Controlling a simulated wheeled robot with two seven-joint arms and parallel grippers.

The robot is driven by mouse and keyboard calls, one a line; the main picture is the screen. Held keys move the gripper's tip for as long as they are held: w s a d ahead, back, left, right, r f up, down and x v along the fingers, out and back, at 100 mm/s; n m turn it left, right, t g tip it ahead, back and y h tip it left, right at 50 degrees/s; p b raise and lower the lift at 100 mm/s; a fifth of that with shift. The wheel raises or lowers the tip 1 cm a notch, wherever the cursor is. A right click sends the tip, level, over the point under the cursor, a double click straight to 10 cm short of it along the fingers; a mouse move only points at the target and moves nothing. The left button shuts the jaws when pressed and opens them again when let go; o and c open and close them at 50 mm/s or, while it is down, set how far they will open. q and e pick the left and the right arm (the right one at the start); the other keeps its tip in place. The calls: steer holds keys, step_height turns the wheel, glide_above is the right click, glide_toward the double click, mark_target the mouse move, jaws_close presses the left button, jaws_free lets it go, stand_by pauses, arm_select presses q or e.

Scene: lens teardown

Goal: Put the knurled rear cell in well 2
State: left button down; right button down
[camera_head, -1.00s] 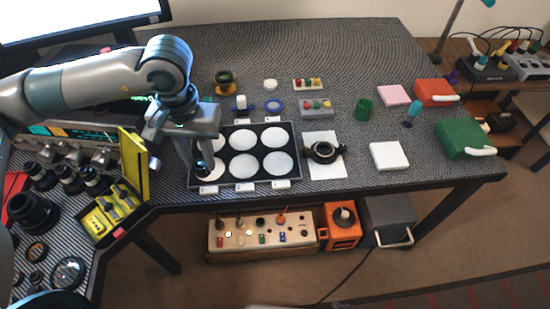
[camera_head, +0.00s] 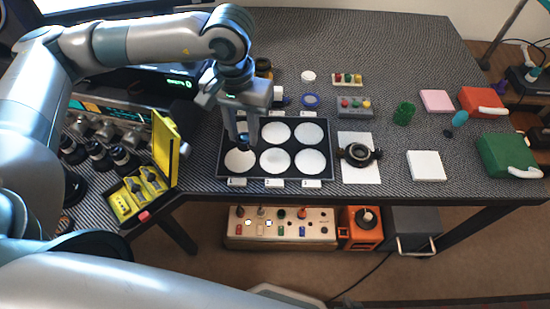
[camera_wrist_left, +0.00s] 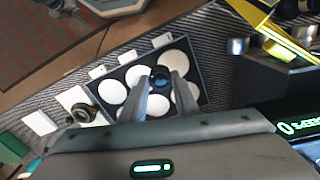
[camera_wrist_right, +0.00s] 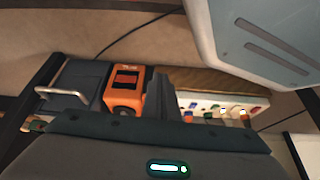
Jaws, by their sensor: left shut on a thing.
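My left gripper (camera_head: 241,139) is shut on a small dark round piece, which I take to be the knurled rear cell (camera_head: 243,139). It hangs over the left end of the black tray (camera_head: 333,165). The tray has two rows of white round wells; the front-left well (camera_head: 240,161) and front-middle well (camera_head: 276,161) look empty. The left wrist view shows the dark cell (camera_wrist_left: 160,77) between the fingertips, above the tray's wells. My right gripper (camera_wrist_right: 165,97) points at the floor area under the table, its fingers together and empty.
A dark ringed lens part (camera_head: 358,154) lies on white paper (camera_head: 361,176) right of the tray. A yellow open case (camera_head: 140,195) stands left of it. An orange box (camera_head: 360,228) is below the table.

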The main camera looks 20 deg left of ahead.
arm_select(q)
steer(key=shift+w+d, duration=0.1)
steer(key=shift+d, duration=0.15)
steer(key=w+d+m, duration=0.1)
steer(key=w+d, duration=0.1)
steer(key=d, duration=1.5)
steer(key=shift+w+r+m+p, duration=0.15)
steer(key=shift+r+m+p, duration=0.25)
steer(key=shift+r, duration=0.05)
arm_select(e)
steer(key=shift+w+a+r+t, duration=0.1)
steer(key=shift+a+r+t, duration=0.05)
steer(key=shift+a+t, duration=0.2)
arm_select(q)
steer(key=shift+a, duration=0.15)
arm_select(e)
steer(key=shift+w+r, duration=0.1)
steer(key=shift+r, duration=0.05)
